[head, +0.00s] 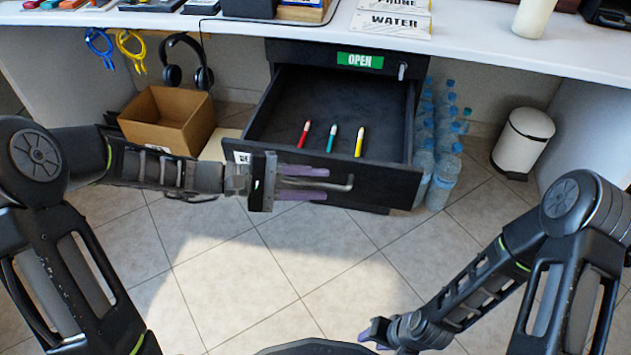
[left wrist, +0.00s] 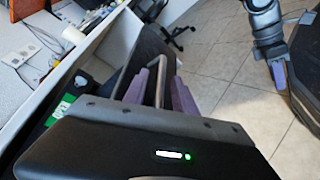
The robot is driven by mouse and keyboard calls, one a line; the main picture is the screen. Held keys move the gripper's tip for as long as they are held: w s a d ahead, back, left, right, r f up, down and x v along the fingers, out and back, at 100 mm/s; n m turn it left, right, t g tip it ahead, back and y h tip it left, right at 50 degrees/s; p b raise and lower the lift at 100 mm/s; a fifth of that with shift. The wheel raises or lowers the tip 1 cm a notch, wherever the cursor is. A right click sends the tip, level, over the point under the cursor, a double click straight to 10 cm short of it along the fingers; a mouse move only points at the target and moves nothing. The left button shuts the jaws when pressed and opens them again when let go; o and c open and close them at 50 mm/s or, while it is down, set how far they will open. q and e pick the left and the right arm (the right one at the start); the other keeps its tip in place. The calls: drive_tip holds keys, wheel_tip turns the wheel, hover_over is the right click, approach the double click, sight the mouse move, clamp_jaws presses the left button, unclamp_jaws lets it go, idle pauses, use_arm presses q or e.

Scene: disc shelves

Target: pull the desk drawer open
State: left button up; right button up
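The dark desk drawer (head: 392,174) is pulled out from under the white desk, and its inside shows. A red, a teal and a yellow marker lie in it. Its metal bar handle (head: 345,185) is on the front face. My left gripper (head: 303,183) is at the drawer front, with its purple fingers above and below the bar. In the left wrist view the handle (left wrist: 160,78) runs between the fingers, which stand apart with gaps beside the bar. My right gripper (head: 376,333) is low, away from the drawer; its finger gap is unclear.
A cardboard box (head: 168,118) stands left of the drawer, below hanging headphones (head: 186,62). Several water bottles (head: 440,165) stand close to its right side. A white bin (head: 522,142) is further right. The tiled floor (head: 240,280) in front is clear.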

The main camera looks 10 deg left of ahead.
use_arm(q)
drive_tip(key=p+v, duration=0.2)
drive_tip(key=v, duration=0.4)
drive_tip(key=shift+a+r, duration=0.1)
drive_tip(key=shift+a, duration=0.05)
drive_tip(key=shift+s+a, duration=0.15)
drive_tip(key=shift+a, duration=0.35)
